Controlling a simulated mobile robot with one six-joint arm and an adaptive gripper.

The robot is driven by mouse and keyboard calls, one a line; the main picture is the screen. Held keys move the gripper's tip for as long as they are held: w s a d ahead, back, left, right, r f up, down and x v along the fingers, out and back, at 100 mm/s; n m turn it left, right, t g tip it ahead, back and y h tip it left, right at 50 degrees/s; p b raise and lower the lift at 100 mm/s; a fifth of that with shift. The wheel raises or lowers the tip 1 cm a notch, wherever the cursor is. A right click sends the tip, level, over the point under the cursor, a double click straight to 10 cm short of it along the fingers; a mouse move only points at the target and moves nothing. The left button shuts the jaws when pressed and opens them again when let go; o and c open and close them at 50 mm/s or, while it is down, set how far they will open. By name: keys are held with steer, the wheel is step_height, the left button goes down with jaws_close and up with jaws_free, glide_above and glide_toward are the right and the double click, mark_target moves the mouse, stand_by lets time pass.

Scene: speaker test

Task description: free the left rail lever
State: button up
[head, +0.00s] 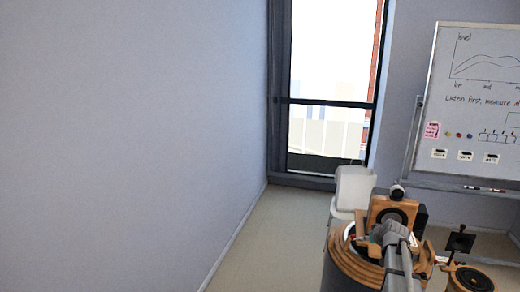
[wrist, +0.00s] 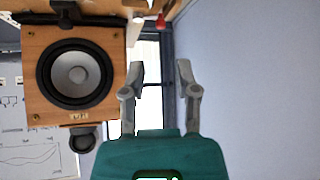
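My gripper (wrist: 161,68) is open in the wrist view, with a wide gap between its two grey fingers and nothing between them. A small red-tipped part (wrist: 160,21) hangs by a wooden edge at the top of the wrist view, beyond the fingertips. I cannot tell whether it is the left rail lever. No rail lever is clear in the head view.
A white chair (head: 354,186) stands behind the speaker, near the window (head: 330,70). A whiteboard (head: 475,105) stands at the right. A round dark driver in a wooden ring (head: 473,280) lies at the lower right. The floor (head: 265,250) at left is clear, up to the wall.

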steer(key=s+a+f+g+b, duration=0.4)
steer(key=s+a+f+b, duration=0.5)
steer(key=s+a+f, duration=0.3)
steer(key=s+a+f+g+b, duration=0.5)
steer(key=s+a+f+b, duration=0.5)
steer(key=s+f, duration=0.3)
steer(key=s+a, duration=0.1)
steer(key=s, duration=0.2)
steer(key=shift+a+m+b, duration=0.3)
steer(key=shift+a, duration=0.1)
